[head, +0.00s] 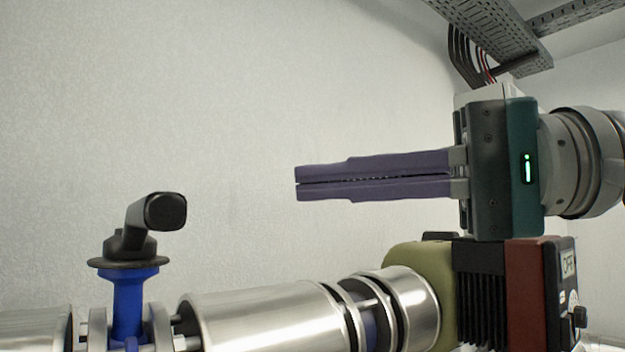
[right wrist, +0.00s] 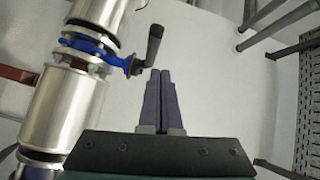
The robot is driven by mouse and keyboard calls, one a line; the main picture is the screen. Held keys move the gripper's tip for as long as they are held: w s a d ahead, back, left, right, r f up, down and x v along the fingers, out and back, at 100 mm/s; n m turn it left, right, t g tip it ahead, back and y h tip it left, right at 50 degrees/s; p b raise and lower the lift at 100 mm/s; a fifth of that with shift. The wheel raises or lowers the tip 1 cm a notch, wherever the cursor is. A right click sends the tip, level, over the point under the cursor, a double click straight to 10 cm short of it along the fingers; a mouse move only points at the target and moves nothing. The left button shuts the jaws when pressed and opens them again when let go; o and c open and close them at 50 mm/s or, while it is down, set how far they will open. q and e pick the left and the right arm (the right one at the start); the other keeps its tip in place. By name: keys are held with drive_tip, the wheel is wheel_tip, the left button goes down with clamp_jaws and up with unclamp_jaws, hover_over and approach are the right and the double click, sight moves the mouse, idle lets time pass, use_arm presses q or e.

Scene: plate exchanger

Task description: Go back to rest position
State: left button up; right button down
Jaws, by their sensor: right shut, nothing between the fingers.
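My right gripper (head: 297,183) reaches in from the right in the head view, with its two purple fingers pressed together and nothing between them. It is level and points left, above the silver pipe (head: 262,318) and apart from it. In the right wrist view the same shut fingers (right wrist: 161,72) point up the picture, to the right of the pipe. My left gripper does not show in either view.
A valve with a black handle (head: 158,212) and blue stem (head: 128,300) stands on the pipe at left. An olive housing (head: 447,262) and a red control box (head: 527,290) sit below my right gripper. A perforated cable tray (head: 495,28) hangs at top right.

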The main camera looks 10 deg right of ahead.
drive_tip(key=s+d+f+n+h+p, duration=0.1)
drive_tip(key=s+f+h+p, duration=0.2)
drive_tip(key=f, duration=0.7)
drive_tip(key=s+d+f+n+h+p, duration=0.1)
drive_tip(key=s+f+h+p, duration=0.3)
drive_tip(key=f, duration=0.6)
drive_tip(key=s+d+f+n+g+h, duration=0.1)
drive_tip(key=s+d+f+g+h, duration=0.1)
drive_tip(key=s+d+f+h, duration=0.6)
drive_tip(key=s+d+h, duration=0.1)
drive_tip(key=s+d, duration=0.2)
drive_tip(key=shift+s+n, duration=0.3)
drive_tip(key=shift+s, duration=0.05)
drive_tip(key=c, duration=1.5)
unclamp_jaws()
